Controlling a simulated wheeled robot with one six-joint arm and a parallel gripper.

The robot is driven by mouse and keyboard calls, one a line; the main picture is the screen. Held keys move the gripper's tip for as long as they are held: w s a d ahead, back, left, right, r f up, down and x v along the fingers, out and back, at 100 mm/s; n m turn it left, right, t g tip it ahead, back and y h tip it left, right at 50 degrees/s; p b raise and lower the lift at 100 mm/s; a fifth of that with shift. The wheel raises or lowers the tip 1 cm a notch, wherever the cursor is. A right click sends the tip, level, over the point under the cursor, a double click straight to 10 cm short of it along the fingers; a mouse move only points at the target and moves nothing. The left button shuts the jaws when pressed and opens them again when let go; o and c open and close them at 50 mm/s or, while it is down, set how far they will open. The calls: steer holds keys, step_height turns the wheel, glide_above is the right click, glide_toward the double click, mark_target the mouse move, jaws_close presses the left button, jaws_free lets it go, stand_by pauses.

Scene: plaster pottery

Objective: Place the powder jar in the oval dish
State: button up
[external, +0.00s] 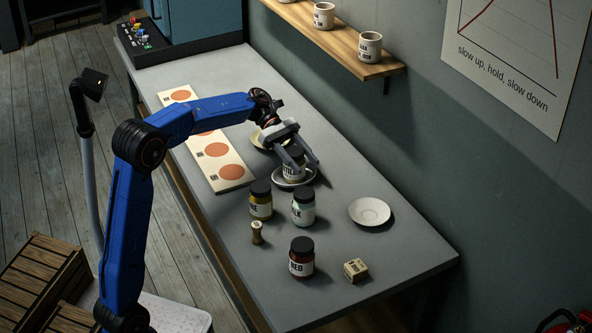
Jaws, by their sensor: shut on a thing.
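My gripper (299,157) points down and is shut on a small pale vessel with a white label (293,170). The fingers hide its top, so I cannot tell whether it is a jar or a mug. It is at a dark-rimmed dish (307,182); I cannot tell whether it touches the dish. Part of a pale yellowish dish (257,140) shows behind my wrist. Dark-lidded jars stand upright nearer the front: a yellow one (261,203), a pale green one (303,210) and a red one (301,262). I cannot tell which is the powder jar.
An empty white saucer (370,211) is at the right. A small brown bottle-shaped piece (257,234) and a tan block (355,269) stand near the jars. A board with orange circles (218,160) lies along the left edge. A wall shelf (343,47) holds mugs.

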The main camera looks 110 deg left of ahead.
steer(key=shift+f, duration=0.1)
steer(key=o, duration=1.4)
steer(key=shift+s+a+r, duration=0.1)
steer(key=shift+r, duration=0.1)
steer(key=v, duration=1.1)
steer(key=shift+s+a+r, duration=0.1)
steer(key=shift+s+a, duration=0.05)
steer(key=shift+s, duration=0.2)
